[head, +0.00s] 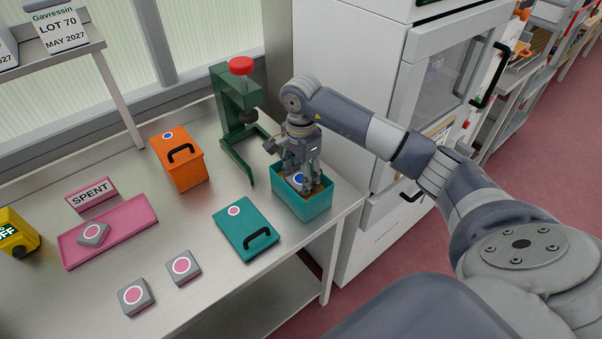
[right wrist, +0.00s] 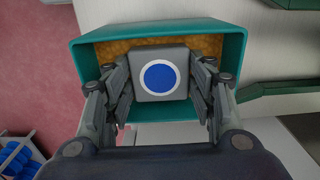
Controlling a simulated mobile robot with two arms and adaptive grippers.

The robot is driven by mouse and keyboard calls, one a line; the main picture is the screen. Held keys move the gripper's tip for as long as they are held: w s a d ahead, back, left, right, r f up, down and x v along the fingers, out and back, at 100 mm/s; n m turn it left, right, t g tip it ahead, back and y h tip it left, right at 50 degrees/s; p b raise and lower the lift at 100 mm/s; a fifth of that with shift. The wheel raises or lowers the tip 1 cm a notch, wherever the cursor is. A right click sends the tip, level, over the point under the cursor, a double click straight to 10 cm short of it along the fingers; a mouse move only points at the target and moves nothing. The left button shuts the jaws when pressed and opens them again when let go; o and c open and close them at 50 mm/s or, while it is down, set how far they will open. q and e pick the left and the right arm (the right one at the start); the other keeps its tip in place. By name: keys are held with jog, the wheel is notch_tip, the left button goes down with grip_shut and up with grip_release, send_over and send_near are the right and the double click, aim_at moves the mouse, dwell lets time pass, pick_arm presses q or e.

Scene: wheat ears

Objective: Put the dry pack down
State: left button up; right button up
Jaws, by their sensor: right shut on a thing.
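A grey pack with a blue dot in a white ring (right wrist: 159,77) sits between the fingers of my right gripper (head: 299,178), which is shut on it. In the right wrist view the pack is at the open teal box (right wrist: 240,60), with orange-brown grains (right wrist: 115,52) showing around it. The pack's underside is hidden, so I cannot tell whether it touches the grains. In the head view the teal box (head: 303,208) stands at the bench's right end, and the pack is mostly hidden by the fingers. My left gripper is not in view.
A teal lid (head: 240,238) with a pink dot lies left of the box. A green press (head: 232,105) stands behind. An orange box (head: 182,168), a pink tray (head: 125,225) by a SPENT sign (head: 91,194), and two pink-dot packs (head: 181,267) (head: 136,298) are farther left.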

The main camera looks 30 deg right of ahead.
aim_at(300, 178)
jog(key=shift+f, duration=0.1)
jog(key=o, duration=1.1)
jog(key=shift+c, duration=0.2)
jog(key=shift+r, duration=0.2)
jog(key=shift+w+r, duration=0.1)
jog(key=shift+r, duration=0.3)
notch_tip(300, 178, up, 11)
jog(key=b, duration=0.2)
jog(key=shift+b, duration=0.4)
